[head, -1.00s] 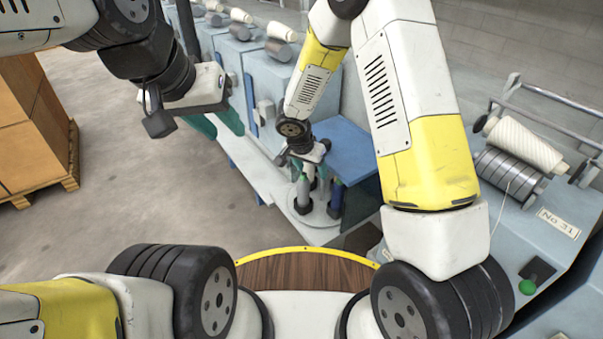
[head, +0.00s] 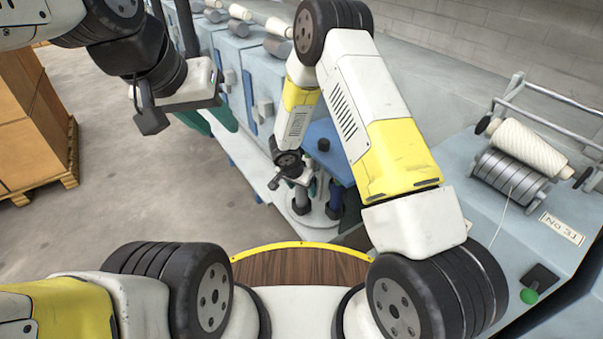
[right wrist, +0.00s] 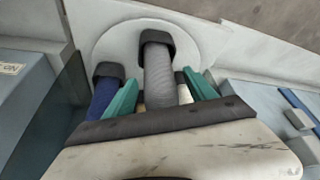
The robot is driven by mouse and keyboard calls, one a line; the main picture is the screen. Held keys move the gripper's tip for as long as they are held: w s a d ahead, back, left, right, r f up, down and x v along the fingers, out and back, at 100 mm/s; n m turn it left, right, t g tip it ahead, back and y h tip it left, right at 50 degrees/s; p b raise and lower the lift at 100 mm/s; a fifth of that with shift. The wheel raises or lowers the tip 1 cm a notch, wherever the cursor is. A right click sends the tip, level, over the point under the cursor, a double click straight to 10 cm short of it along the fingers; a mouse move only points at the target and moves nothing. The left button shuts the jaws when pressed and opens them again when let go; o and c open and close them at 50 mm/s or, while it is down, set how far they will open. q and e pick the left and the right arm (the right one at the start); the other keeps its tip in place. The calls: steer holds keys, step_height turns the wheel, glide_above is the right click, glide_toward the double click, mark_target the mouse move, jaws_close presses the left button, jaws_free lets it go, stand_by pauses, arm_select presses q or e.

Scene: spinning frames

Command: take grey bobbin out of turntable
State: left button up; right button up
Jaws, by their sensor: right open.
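The turntable is a pale round disc (head: 318,222) low beside the machine; it also shows in the right wrist view (right wrist: 108,45). The grey bobbin (right wrist: 159,78) stands on it with a dark end cap. A dark blue bobbin (right wrist: 103,97) stands to its left, and a cream one, partly hidden, is behind the fingers. My right gripper (right wrist: 162,84) is open, its teal fingers on either side of the grey bobbin in the picture; contact cannot be told. In the head view my right gripper (head: 306,186) hides most of the grey bobbin. My left gripper (head: 222,128) is open and empty, far from the turntable.
Boxes on a pallet (head: 35,120) stand at the left. The grey floor between is clear.

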steer(key=shift+w+f, duration=0.1)
steer(key=shift+f, duration=0.15)
jaws_close()
